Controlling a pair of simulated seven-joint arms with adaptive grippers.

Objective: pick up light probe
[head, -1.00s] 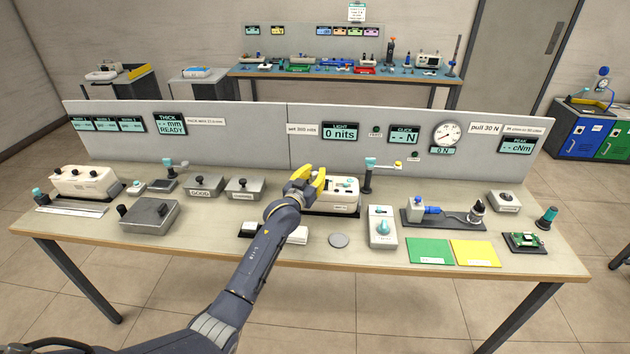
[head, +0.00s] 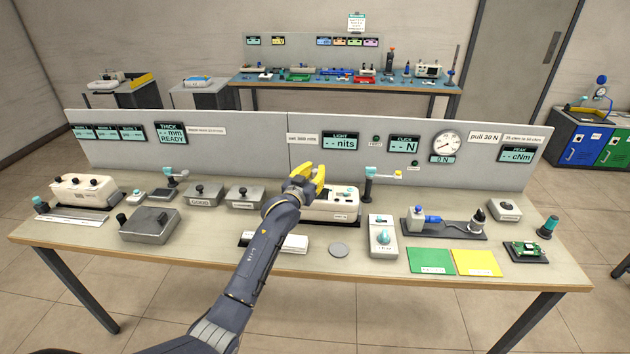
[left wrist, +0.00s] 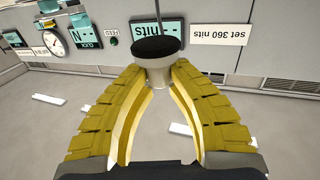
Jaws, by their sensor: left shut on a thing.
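The light probe (left wrist: 158,52), a piece with a round black end and a short pale body, sits between my left fingertips in the left wrist view. My left gripper (head: 308,182) is shut on it, with the yellow fingers closing on the pale body. In the head view the gripper is at the middle of the bench, over the left end of a cream instrument box (head: 340,205). I cannot make out the probe there, behind the fingers. The LIGHT display (head: 341,142) on the panel reads "-- nits". My right gripper is not in view.
A post with a pale arm (head: 369,185) stands right of the cream box. Grey fixtures (head: 202,194) stand to the left. The grey panel (head: 260,150) rises behind.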

